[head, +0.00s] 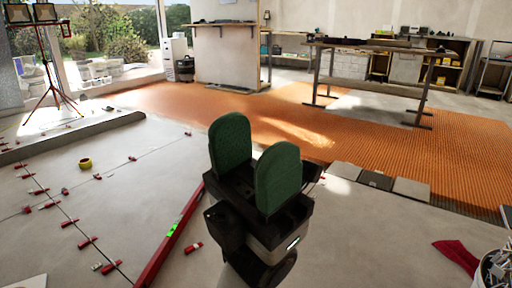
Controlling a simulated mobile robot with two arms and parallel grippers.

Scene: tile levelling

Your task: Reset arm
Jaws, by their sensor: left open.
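My left gripper (253,158) stands in the middle of the head view, with its two green-padded fingers pointing up and apart. It is open, and nothing shows between the pads. A long red spirit level (170,238) with a green vial lies on the tiled floor just left of my gripper. Its far end passes close to my gripper in the picture. Red levelling wedges (87,243) sit along the tile joints at the left. A loose red wedge (193,248) lies beside the level. My right gripper is not in view.
A tripod lamp (50,70) stands at back left. A bucket of white clips (494,270) and a red cloth (457,256) are at right. Orange matting (200,105) and a workbench (375,85) lie beyond. Floor at front right is mostly clear.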

